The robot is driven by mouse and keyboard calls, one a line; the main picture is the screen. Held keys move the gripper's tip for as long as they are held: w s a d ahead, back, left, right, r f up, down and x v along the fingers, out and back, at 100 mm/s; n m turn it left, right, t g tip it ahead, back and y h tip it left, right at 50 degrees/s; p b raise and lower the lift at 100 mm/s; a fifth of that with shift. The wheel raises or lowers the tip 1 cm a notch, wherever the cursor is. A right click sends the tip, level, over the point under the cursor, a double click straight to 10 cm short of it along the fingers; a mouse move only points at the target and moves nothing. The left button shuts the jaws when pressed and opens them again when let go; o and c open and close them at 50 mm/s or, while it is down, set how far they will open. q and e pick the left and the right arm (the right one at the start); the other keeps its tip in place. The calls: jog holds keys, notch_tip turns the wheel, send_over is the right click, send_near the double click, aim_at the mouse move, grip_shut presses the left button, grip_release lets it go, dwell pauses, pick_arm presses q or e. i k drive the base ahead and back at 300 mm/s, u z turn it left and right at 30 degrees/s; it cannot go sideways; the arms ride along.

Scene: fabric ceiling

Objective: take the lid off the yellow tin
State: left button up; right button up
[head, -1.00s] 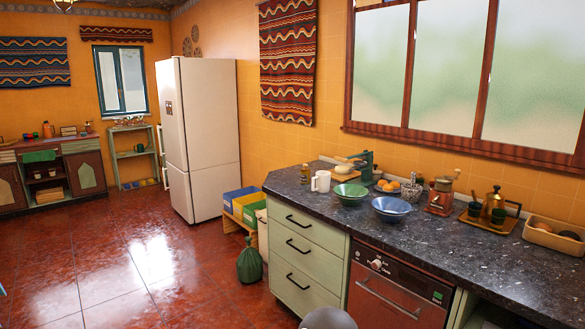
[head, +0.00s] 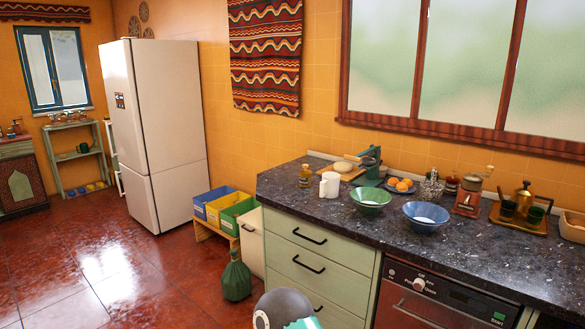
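I cannot make out a yellow tin with a lid in the head view. A small amber jar or bottle (head: 304,177) stands at the left end of the dark counter (head: 440,262), beside a white mug (head: 330,185); it does not look clearly like a tin. A brass-coloured pot (head: 524,197) stands on a wooden tray at the right of the counter.
A green bowl (head: 370,200) and a blue bowl (head: 426,216) stand near the counter's front. Oranges (head: 401,185) and a grinder (head: 468,197) are behind. Floor before the fridge (head: 155,135) is clear.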

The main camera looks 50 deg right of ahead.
aim_at(305, 171)
jog(key=u, duration=0.1)
jog(key=i, duration=3.35)
jog(key=z, duration=1.6)
jog(key=i, duration=0.25)
jog(key=z, duration=1.95)
jog(key=k, duration=0.55)
jog(key=z, duration=0.2)
jog(key=i, duration=0.6)
jog(key=z, duration=0.25)
